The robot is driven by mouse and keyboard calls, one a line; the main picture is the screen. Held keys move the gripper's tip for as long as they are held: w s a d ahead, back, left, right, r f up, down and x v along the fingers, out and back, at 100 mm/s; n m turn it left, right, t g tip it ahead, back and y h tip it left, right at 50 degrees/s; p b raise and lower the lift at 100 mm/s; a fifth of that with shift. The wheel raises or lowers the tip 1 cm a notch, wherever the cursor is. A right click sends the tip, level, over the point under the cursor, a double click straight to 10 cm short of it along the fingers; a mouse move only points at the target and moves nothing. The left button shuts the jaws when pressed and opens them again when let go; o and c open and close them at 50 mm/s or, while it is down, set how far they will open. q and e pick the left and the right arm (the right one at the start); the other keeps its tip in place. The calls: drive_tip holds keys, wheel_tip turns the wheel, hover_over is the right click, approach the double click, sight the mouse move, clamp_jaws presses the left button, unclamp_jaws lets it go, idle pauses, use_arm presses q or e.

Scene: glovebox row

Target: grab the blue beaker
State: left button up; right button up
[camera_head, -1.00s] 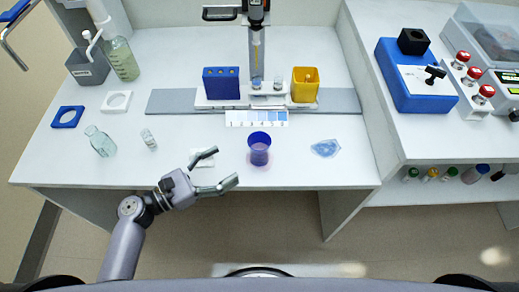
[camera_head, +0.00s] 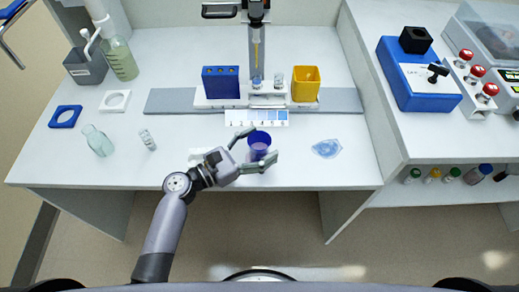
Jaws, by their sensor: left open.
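The blue beaker (camera_head: 258,141) stands upright near the front of the white table, with a dark blue rim and a paler, purplish lower part. My left gripper (camera_head: 261,147) is open, with one finger at the beaker's left side and the other across its lower front. The fingers appear to lie around the beaker, but I cannot tell whether they touch it. The lower part of the beaker is partly hidden by the near finger. My right gripper is not in view.
A clear blue piece (camera_head: 327,148) lies right of the beaker. A color strip (camera_head: 257,118), blue block (camera_head: 221,83) and yellow container (camera_head: 305,84) are behind it. The table's front edge is close.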

use_arm(q)
drive_tip(key=shift+c, duration=0.6)
drive_tip(key=c, duration=1.2)
